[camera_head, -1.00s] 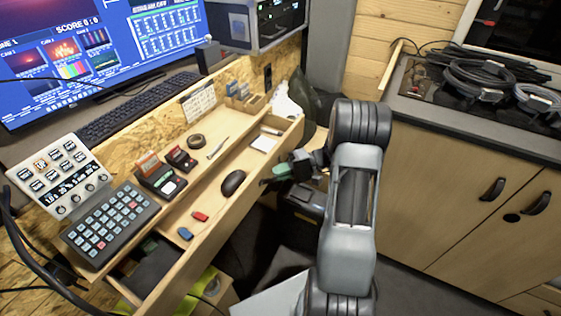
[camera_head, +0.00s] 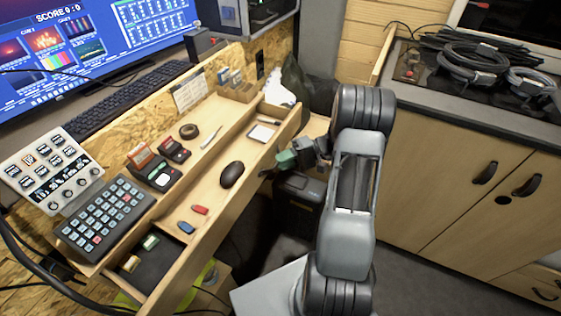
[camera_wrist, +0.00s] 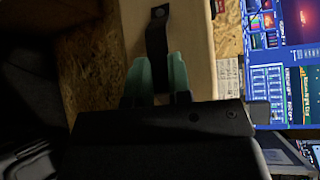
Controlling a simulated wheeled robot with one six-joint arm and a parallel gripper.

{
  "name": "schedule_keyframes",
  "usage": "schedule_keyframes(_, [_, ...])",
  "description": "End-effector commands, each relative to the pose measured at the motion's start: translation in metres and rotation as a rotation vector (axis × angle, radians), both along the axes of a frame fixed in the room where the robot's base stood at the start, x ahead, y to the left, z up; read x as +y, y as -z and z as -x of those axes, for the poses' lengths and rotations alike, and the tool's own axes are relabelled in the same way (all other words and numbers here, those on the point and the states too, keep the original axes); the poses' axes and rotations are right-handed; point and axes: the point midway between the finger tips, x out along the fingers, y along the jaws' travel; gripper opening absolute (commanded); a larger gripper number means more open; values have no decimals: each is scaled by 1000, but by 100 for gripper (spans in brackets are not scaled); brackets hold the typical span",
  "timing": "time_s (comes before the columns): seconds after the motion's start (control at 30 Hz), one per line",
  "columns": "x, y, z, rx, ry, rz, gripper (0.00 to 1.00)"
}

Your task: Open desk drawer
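The wooden desk drawer (camera_head: 237,198) is pulled out from under the desk, and its inside shows from above. A black mouse (camera_head: 232,175), a red stick (camera_head: 200,210), a blue stick (camera_head: 186,227) and a white pad (camera_head: 261,133) lie in it. My gripper (camera_head: 285,160), with green fingertips, is at the outer side of the drawer front. In the wrist view, the fingers (camera_wrist: 158,80) sit on either side of the black strap handle (camera_wrist: 157,33) and appear closed on it. The exact contact is partly hidden.
The desk holds a button pad (camera_head: 104,217), a control panel (camera_head: 47,172), a keyboard (camera_head: 130,98) and a monitor (camera_head: 120,30). A wooden cabinet (camera_head: 440,180) with coiled cables (camera_head: 475,65) on top stands to the right. A dark case (camera_head: 298,200) sits below my gripper.

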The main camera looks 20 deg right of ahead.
Motion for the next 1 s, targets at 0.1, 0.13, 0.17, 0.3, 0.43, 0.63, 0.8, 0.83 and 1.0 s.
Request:
schedule_keyframes(0.1, [-23, -3, 2, -1, 5, 1, 19])
schedule_keyframes(0.13, [-30, -4, 2, -2, 6, 2, 19])
schedule_keyframes(0.17, [-36, -5, 3, -3, 5, 2, 19])
schedule_keyframes(0.3, [-65, -9, 6, -1, 5, 2, 19])
schedule_keyframes(0.43, [-88, -12, 8, -2, 3, 3, 19])
schedule_keyframes(0.63, [-112, -16, 11, -1, 3, 1, 19])
schedule_keyframes(0.8, [-121, -17, 12, -1, 1, 1, 19])
schedule_keyframes(0.83, [-122, -17, 12, -1, 1, 1, 19])
schedule_keyframes(1.0, [-123, -17, 13, -1, 1, 1, 19])
